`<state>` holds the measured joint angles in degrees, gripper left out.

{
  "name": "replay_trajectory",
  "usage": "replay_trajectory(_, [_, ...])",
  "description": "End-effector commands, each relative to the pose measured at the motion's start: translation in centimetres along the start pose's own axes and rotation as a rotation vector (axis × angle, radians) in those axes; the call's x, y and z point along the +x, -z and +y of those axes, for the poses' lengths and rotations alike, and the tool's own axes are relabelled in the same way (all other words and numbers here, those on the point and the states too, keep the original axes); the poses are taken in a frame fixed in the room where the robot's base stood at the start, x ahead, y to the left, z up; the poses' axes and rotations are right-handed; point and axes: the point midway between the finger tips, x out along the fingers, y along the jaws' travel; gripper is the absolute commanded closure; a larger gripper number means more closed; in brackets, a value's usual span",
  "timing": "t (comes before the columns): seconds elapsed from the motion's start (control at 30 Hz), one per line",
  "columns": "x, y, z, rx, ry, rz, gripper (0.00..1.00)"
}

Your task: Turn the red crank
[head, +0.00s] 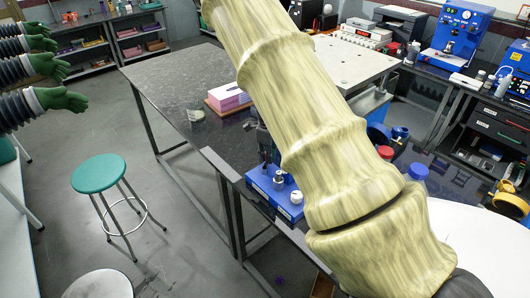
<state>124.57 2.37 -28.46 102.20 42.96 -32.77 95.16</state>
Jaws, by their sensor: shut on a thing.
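My arm, in a pale yellow-green sleeve, crosses the head view from the lower right to the top edge and covers much of the bench. My gripper does not show; it is hidden behind the arm or outside the picture. I cannot make out a red crank. A small blue device (264,192) with pale knobs on top stands at the front edge of the dark bench, just left of the arm. A dark upright part (262,143) rises behind it, partly covered by the arm; I cannot tell what it belongs to.
The dark bench (170,82) bears a pink box (228,97). Right of the arm are a red-lidded jar (385,153) and a blue-lidded jar (417,171). A green stool (99,173) stands on open floor at left. Green gloves (62,99) project at the left edge.

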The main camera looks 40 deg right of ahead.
Motion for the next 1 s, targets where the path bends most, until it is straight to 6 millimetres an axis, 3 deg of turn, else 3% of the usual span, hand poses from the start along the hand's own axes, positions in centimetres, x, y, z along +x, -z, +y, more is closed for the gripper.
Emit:
replay_trajectory(0.33, [-0.16,0.63,-0.26,0.151,0.004,0.0,1.0])
replay_trajectory(0.9, [-0.13,0.77,-0.29,0.181,0.005,0.0,1.0])
replay_trajectory(0.93, [-0.13,0.77,-0.29,0.181,0.005,0.0,0.79])
replay_trajectory(1.0, [-0.13,0.78,-0.27,0.18,0.004,0.0,0.66])
